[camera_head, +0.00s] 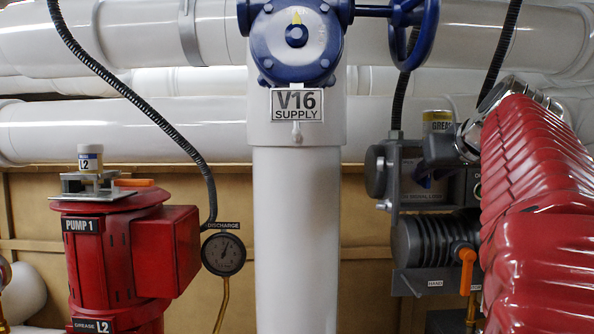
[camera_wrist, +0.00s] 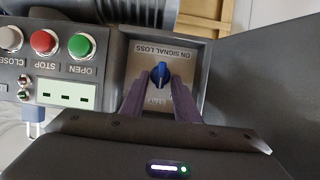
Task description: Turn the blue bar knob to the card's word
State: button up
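The blue bar knob (camera_wrist: 159,74) shows in the wrist view, on a pale plate (camera_wrist: 183,60) set in a dark recess. The knob's bar stands nearly upright in the picture. My gripper (camera_wrist: 159,88) is open, its two purple-grey fingers left and right of the knob's lower side, with gaps between them and the knob. No card with a readable setting word shows.
Beside the recess are a red STOP button (camera_wrist: 44,42), a green OPEN button (camera_wrist: 81,46), a display (camera_wrist: 66,94) and a padlock (camera_wrist: 34,114). A dark panel (camera_wrist: 260,70) stands close on the right. An orange lever (camera_head: 467,265) hangs below the actuator (camera_head: 425,240).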

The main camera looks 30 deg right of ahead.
jog(key=shift+c, duration=0.3)
grip_shut()
jog(key=shift+d, duration=0.1)
jog(key=shift+s+d+f+m+y, duration=0.1)
jog(key=shift+m+y, duration=0.2)
jog(key=m+t+y, duration=0.1)
jog(key=m, duration=0.1)
jog(key=m+t+y, duration=0.1)
jog(key=m, duration=0.2)
jog(key=d+f+m+t+y, duration=0.1)
jog(key=m, duration=0.1)
jog(key=shift+s+d+f+m+t, duration=0.1)
jog(key=shift+s+m+t, duration=0.2)
jog(key=shift+s+t, duration=0.1)
dwell(0.7)
